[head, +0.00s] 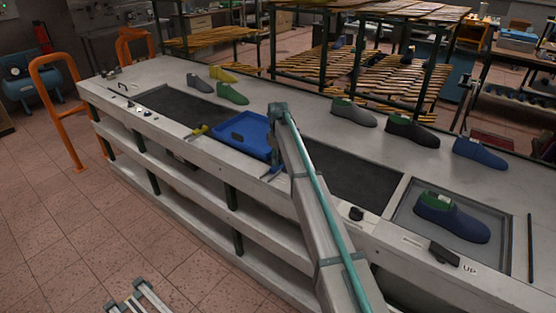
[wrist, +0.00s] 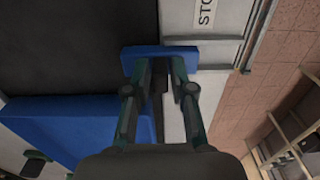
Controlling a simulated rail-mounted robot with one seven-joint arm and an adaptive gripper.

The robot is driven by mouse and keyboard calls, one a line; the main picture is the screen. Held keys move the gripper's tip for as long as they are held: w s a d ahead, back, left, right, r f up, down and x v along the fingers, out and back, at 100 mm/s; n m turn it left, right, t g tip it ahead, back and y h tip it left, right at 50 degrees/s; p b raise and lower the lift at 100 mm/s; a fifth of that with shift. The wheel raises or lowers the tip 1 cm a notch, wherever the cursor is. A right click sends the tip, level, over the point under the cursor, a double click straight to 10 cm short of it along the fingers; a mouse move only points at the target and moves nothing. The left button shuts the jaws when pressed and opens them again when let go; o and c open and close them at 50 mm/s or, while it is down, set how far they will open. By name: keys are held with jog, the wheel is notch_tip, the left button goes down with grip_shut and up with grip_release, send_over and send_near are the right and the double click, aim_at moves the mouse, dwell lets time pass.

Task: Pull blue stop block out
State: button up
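The blue stop block (wrist: 160,52) shows in the wrist view as a short blue bar at the edge of the dark belt, beside the pale bench frame. My gripper (wrist: 162,66) reaches down to it. Both fingertips overlap the bar, with a gap between them and blue showing in the gap. The bar extends past both fingers. Whether the fingers press on it is unclear. In the head view my gripper (head: 275,165) is down at the bench's front edge, by the right end of the blue tray (head: 238,133), and my arm hides part of that area.
The blue tray (wrist: 65,125) lies close to my gripper at lower left in the wrist view. A yellow piece (head: 198,131) sits at its left end. Shoe lasts stand along the bench's back, and one lies in a recessed bay (head: 408,222) at right.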

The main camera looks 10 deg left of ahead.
grip_shut()
jog(key=s+a, duration=0.1)
jog(key=s, duration=0.2)
jog(key=s+a+b, duration=0.1)
jog(key=shift+s+a, duration=0.35)
jog(key=shift+s, duration=0.05)
jog(key=o, duration=0.5)
grip_release()
jog(key=shift+a, duration=0.1)
